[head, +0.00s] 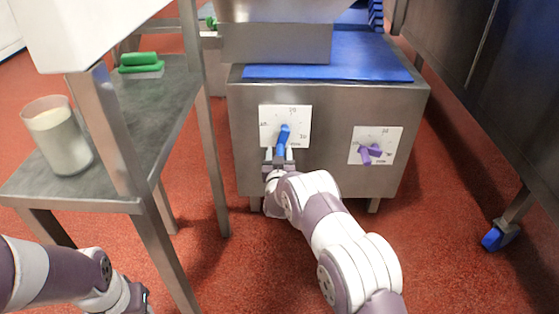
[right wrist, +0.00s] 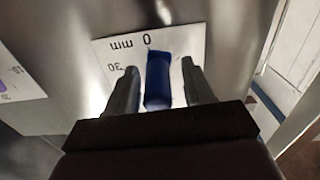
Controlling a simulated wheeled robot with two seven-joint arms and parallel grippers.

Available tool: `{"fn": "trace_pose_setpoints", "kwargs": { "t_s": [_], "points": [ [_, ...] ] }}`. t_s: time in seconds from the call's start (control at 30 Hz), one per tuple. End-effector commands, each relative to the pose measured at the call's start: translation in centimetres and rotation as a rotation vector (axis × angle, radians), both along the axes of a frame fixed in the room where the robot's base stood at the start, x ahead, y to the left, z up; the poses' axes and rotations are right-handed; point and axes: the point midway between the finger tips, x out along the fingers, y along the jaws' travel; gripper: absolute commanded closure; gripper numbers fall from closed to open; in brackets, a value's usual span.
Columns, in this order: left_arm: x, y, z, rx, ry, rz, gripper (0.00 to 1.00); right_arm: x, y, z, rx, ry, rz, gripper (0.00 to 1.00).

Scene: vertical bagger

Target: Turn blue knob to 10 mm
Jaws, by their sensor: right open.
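The blue knob (head: 283,137) sits on a white dial plate (head: 268,113) on the front of the steel machine. In the head view its handle points up and slightly right, toward the upper mark. My right gripper (head: 279,158) is at the lower part of the knob. In the right wrist view the blue knob (right wrist: 158,82) stands between the two spread fingers of the right gripper (right wrist: 160,88), with visible gaps on both sides. Part of the dial's lettering is hidden by the arm and knob. My left gripper (head: 140,300) is at the bottom left, mostly cut off.
A purple knob (head: 371,152) on a second white plate (head: 392,138) is to the right on the same machine front. A steel table (head: 180,100) with a white-filled container (head: 58,137) and green items (head: 140,63) stands left.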

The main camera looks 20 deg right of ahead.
Motion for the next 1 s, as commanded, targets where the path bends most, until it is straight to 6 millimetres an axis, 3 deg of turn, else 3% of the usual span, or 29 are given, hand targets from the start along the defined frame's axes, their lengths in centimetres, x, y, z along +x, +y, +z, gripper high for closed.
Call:
{"fn": "trace_pose_setpoints", "kwargs": {
  "t_s": [0.1,0.37,0.5,1.0],
  "points": [
    [0.01,0.00,-0.74,0.000,0.000,0.000,0.57,0.95,-0.33,-0.13,0.001,0.000,0.000,0.48],
    [0.01,0.00,-0.62,0.000,-0.001,0.000,0.57,1.14,-0.38,0.12,0.000,0.001,0.000,0.48],
    [0.01,0.00,-0.63,0.000,-0.001,0.000,0.57,1.12,-0.37,0.10,0.000,0.001,0.000,0.89],
    [0.01,0.00,-0.62,0.000,0.000,0.000,0.57,1.15,-0.21,0.17,0.005,-0.001,0.003,0.90]
  ]
}}
